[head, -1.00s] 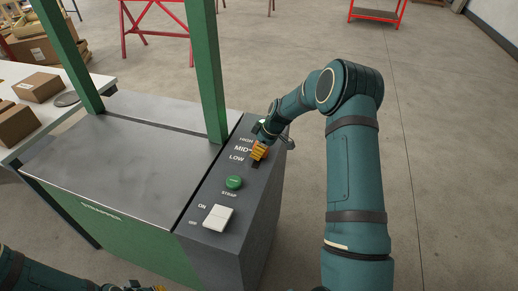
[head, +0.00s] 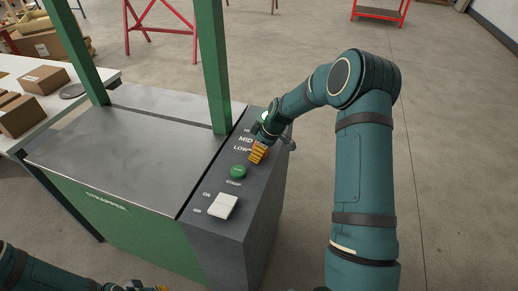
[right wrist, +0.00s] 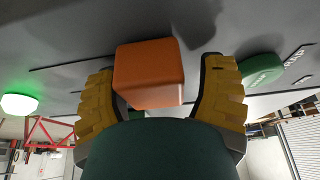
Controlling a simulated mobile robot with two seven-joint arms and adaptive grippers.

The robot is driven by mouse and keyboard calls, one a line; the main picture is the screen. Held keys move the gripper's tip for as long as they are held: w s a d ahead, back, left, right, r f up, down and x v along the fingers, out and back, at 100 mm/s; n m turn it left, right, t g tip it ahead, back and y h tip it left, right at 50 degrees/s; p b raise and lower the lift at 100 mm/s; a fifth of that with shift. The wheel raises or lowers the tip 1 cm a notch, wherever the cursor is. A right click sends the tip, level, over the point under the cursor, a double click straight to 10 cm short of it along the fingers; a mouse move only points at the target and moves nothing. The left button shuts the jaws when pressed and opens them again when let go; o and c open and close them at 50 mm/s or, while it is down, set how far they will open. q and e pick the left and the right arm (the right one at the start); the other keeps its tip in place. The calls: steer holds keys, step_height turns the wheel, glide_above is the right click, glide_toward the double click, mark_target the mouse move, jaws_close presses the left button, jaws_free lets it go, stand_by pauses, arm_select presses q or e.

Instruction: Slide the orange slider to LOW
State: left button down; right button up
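The orange slider (right wrist: 148,75) sits on the dark control panel (head: 225,228) of the strapping machine. In the right wrist view it lies between the two yellow fingers of my right gripper (right wrist: 165,95). The left finger is close against it, and a gap shows to the right finger. In the head view my right gripper (head: 258,152) is down at the panel beside the LOW label (head: 241,148) and hides the slider. My left gripper (head: 148,288) is only partly in view at the bottom edge, so its fingers cannot be judged.
A green STRAP button (head: 238,172) and a white ON/OFF rocker switch (head: 223,206) are nearer on the panel. A green lamp (right wrist: 20,104) is on the other side. A green post (head: 211,65) rises left of the gripper. Boxes stand on a white table (head: 75,98).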

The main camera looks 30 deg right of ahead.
steer(key=shift+o, duration=0.2)
steer(key=shift+r, duration=0.1)
steer(key=v, duration=1.2)
steer(key=shift+s, duration=0.1)
